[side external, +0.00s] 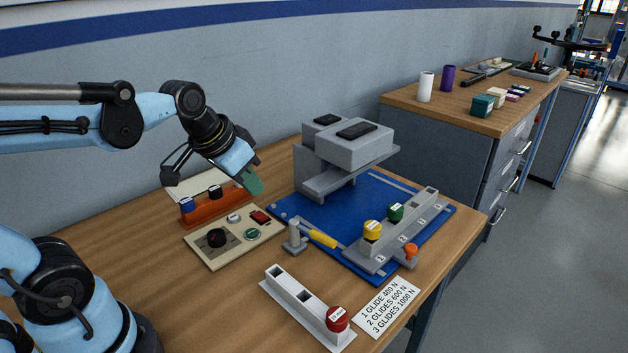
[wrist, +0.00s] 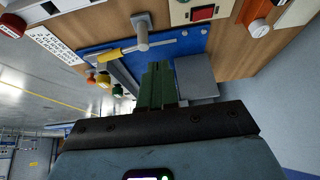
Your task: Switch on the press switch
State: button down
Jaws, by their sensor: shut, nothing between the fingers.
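A beige control panel (side external: 205,250) lies on the wooden bench. I cannot tell whether the red switch is on or off. In the wrist view the red switch (wrist: 203,13) shows near the top edge. My gripper (side external: 254,186) is in the air above the panel's far side, apart from it. Its green fingers (wrist: 157,85) are together with nothing between them.
An orange rack (side external: 222,208) with blue and black caps stands just behind the panel. A grey press (side external: 345,150) stands on a blue plate (side external: 386,202) to the right. A lever with a yellow handle (side external: 322,238) and a grey holder with a red knob (side external: 337,318) are nearer.

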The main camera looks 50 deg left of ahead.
jog(key=w+a+g, duration=0.2)
jog(key=w+a, duration=0.1)
jog(key=a, duration=0.6)
jog(key=shift+w+a+r+h, duration=0.15)
jog(key=shift+w+r+h, duration=0.1)
jog(key=shift+w+h, duration=0.15)
jog(key=shift+f, duration=0.1)
send_over(265, 218)
jog(key=f, duration=1.2)
jog(key=shift+s+a, duration=0.35)
jog(key=shift+a, duration=0.05)
jog(key=shift+d+f, duration=0.1)
jog(key=shift+f, duration=0.55)
jog(key=shift+d+f, duration=0.25)
jog(key=shift+f, duration=0.2)
jog(key=shift+a+r, duration=0.1)
jog(key=shift+a, duration=0.05)
